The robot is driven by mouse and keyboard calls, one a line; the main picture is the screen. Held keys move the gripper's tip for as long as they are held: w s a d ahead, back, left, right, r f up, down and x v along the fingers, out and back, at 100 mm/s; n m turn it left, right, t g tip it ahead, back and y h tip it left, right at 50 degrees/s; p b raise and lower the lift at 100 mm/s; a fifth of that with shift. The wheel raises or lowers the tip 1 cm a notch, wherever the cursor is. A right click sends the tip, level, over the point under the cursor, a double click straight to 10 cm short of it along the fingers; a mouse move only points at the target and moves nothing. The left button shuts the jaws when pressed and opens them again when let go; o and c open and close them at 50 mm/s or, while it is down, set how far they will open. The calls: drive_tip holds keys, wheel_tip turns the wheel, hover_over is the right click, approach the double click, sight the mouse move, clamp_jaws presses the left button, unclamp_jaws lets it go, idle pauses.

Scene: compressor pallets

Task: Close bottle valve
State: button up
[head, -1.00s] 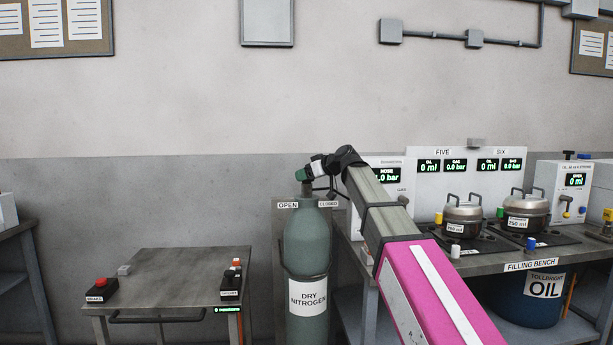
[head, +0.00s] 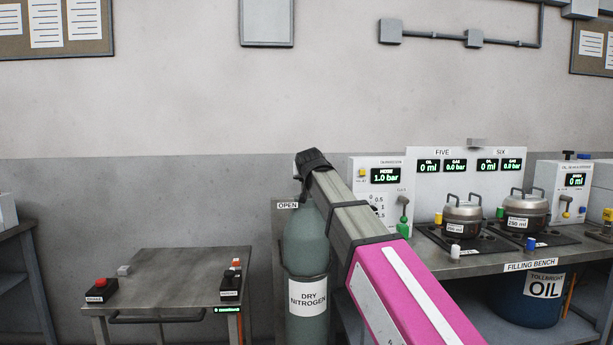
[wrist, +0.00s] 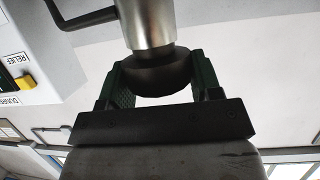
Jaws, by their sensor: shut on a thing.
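The dry nitrogen bottle (head: 306,245) is a tall green cylinder standing upright between the small table and the filling bench. An OPEN sign (head: 287,205) shows at its left shoulder. The valve at its top is hidden behind my arm in the head view. In the wrist view, my gripper (wrist: 153,76) has its green fingers on either side of a dark round valve knob (wrist: 156,79) and is shut on it. A shiny metal valve body (wrist: 148,22) adjoins the knob. The knob's turned position cannot be read.
The hose panel (head: 378,161) right of the bottle reads 1.0 bar. Two lidded pots (head: 464,212) stand on the filling bench (head: 482,264). The small table (head: 180,277) at left carries a red button box (head: 100,290) and has free surface.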

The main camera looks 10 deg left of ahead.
drive_tip(key=m+h, duration=0.5)
drive_tip(key=h, duration=0.1)
drive_tip(key=shift+a, duration=0.1)
drive_tip(key=shift+f+m+g+h, duration=0.1)
drive_tip(key=shift+m+g+h, duration=0.5)
drive_tip(key=shift+m+h, duration=1.05)
drive_tip(key=shift+h, duration=0.25)
drive_tip(key=o, duration=0.9)
drive_tip(key=v, duration=1)
drive_tip(key=shift+s+a, duration=0.15)
drive_tip(key=shift+s, duration=0.2)
